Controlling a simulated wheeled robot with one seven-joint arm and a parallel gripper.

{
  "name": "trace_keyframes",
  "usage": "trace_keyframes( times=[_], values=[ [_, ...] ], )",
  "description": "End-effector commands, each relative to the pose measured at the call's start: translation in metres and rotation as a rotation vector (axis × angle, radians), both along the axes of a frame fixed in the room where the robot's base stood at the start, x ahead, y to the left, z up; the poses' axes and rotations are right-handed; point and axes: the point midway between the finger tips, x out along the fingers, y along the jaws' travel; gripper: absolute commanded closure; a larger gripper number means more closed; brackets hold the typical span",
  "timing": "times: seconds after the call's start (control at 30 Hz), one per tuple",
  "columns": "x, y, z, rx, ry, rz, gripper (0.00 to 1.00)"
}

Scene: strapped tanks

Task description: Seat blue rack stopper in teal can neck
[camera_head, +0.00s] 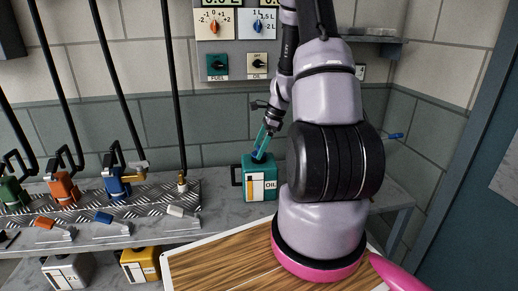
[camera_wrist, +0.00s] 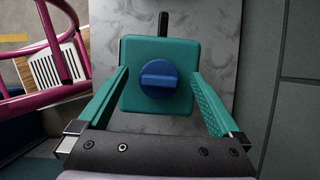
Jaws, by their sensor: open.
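The teal can (camera_head: 260,185), with a label reading OIL, stands upright on the grey bench. In the wrist view I look down on its square teal top (camera_wrist: 158,48). A blue stopper (camera_wrist: 158,83) with a raised grip bar sits at the middle of that top, over the neck. The neck itself is hidden under it, so I cannot see how deep it sits. My gripper (camera_wrist: 159,73) is open, with one teal finger on each side of the stopper and a gap to both. In the head view my gripper (camera_head: 259,152) is just above the can.
White and yellow cans (camera_head: 140,264) stand below. A control panel (camera_head: 236,45) hangs on the wall. The bench right of the can is mostly hidden by my arm.

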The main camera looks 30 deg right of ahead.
Motion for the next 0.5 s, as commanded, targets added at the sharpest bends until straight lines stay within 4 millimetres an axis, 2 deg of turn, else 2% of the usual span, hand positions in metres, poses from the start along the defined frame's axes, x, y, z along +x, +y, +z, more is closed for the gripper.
trace_keyframes(
  times=[0.3,0.5],
  values=[
    [-0.006,-0.023,0.057,-0.003,-0.006,-0.002,0.0],
    [-0.011,-0.034,0.085,-0.002,-0.003,-0.001,0.0]
  ],
)
